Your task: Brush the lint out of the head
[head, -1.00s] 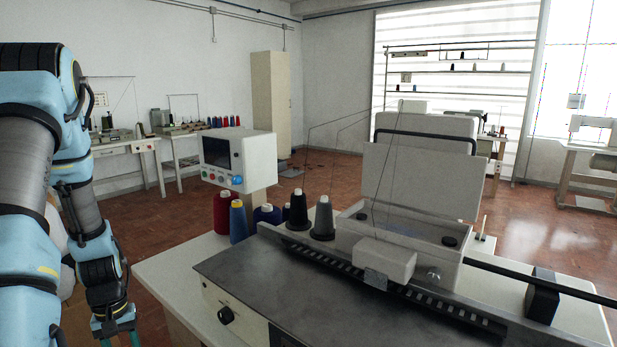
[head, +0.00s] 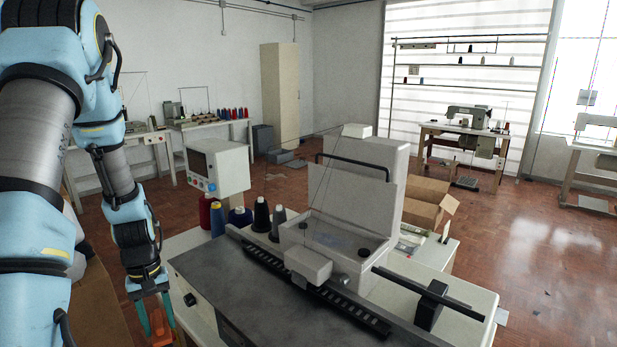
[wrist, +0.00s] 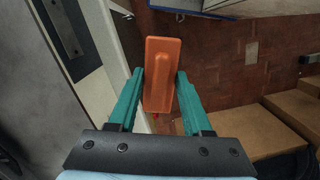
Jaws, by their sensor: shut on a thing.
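The white machine head (head: 295,240) of the buttonhole machine stands on the table in the head view, its lid (head: 353,187) tilted up. A faint bluish patch, perhaps lint, shows inside the open head. My gripper (wrist: 160,72) is shut on an orange brush-like tool (wrist: 161,60), held between its teal fingers. The tool's orange back faces the wrist camera, and any bristles are hidden. In the head view my gripper (head: 158,312) hangs low at the left, beside the table's near left corner and well apart from the head.
A display box (head: 218,168) and several thread cones (head: 262,216) stand left of and behind the machine. A dark rod with a black block (head: 431,304) sticks out at the right. An open cardboard box (head: 425,205) is behind. Red-brown floor is free to the right.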

